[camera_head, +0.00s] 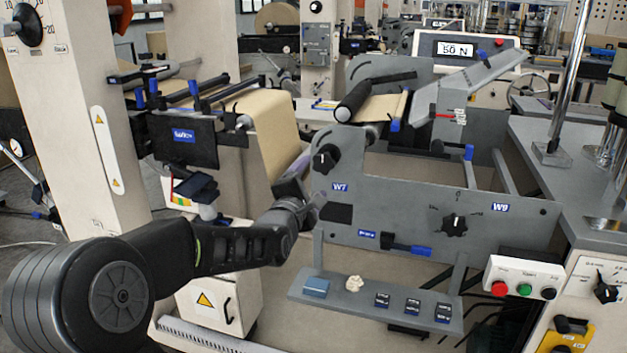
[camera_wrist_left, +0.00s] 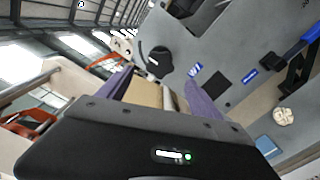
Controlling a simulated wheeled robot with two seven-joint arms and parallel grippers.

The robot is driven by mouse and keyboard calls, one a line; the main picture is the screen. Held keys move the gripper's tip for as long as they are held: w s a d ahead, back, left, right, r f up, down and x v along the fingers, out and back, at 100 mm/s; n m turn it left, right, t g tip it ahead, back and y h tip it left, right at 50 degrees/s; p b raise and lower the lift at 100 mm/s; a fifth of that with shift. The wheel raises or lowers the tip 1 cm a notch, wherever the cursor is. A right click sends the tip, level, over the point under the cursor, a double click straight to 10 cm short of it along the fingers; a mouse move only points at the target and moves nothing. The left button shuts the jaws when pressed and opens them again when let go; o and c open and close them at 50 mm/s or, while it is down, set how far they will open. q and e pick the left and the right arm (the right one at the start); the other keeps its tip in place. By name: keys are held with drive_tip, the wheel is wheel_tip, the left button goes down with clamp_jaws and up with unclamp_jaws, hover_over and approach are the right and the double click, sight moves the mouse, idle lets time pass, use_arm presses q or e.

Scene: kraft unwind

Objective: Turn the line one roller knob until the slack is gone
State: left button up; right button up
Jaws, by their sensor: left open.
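Tan kraft web (camera_head: 268,130) hangs at the left, and more runs over the upper rollers (camera_head: 380,106). Which knob is line one's is not readable. My right gripper is out of view.
Another black knob with a scale (camera_head: 455,223) is near the W9 label (camera_head: 500,208). A blue-handled lever (camera_head: 407,247) sticks out below. A shelf (camera_head: 335,300) holds small blocks and a cream knob-shaped piece (camera_head: 354,284). A button box (camera_head: 523,280) stands at right.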

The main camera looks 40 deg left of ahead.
sight(322, 165)
use_arm(q)
drive_tip(key=p+x, duration=0.2)
drive_tip(key=x, duration=0.3)
drive_tip(key=shift+w+r+p, duration=0.1)
drive_tip(key=shift+p, duration=0.25)
drive_tip(key=x, duration=0.1)
drive_tip(key=b+x, duration=0.1)
drive_tip(key=x, duration=0.1)
drive_tip(key=shift+a+f+b, duration=0.1)
drive_tip(key=shift+f+b, duration=0.15)
drive_tip(key=shift+b, duration=0.05)
drive_tip(key=shift+x, duration=0.85)
drive_tip(key=shift+r, duration=0.15)
drive_tip(key=shift+c, duration=0.3)
